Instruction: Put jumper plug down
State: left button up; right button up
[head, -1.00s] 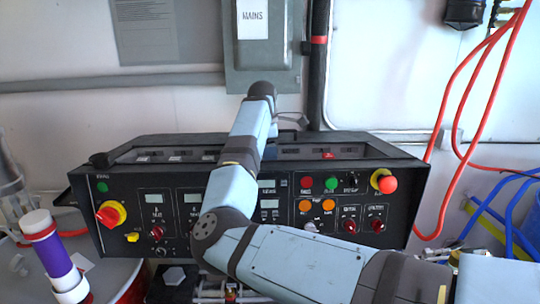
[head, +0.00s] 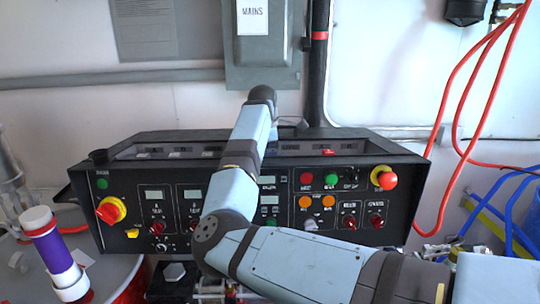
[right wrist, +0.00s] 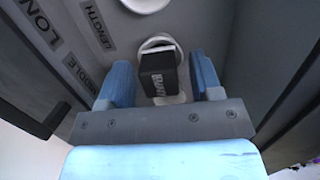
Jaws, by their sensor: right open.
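The jumper plug (right wrist: 158,76) is a black block with white lettering. In the right wrist view it sits at a round white-rimmed socket (right wrist: 157,42) on a grey panel. My right gripper (right wrist: 161,64) is open, with one blue finger on each side of the plug. Gaps show between the fingers and the plug. I cannot tell how deep the plug is seated. In the head view my right arm reaches over the console to its rear recess, and the arm hides the gripper and plug. My left gripper is not in view.
The black console (head: 130,200) has knobs, buttons and displays on its front. A purple and white cylinder (head: 57,255) stands at the left. Red hoses (head: 447,110) hang at the right. Labels reading LONG, MIDDLE and LENGTH show beside the socket in the wrist view.

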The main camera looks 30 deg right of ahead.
jog(key=shift+r+p, duration=0.35)
jog(key=shift+r, duration=0.1)
jog(key=shift+w+r+b, duration=0.1)
jog(key=shift+r+b, duration=0.2)
jog(key=shift+b, duration=0.1)
notch_tip(320, 180, up, 11)
jog(key=a+b, duration=0.1)
jog(key=b, duration=0.1)
jog(key=shift+w, duration=0.3)
jog(key=shift+a, duration=0.1)
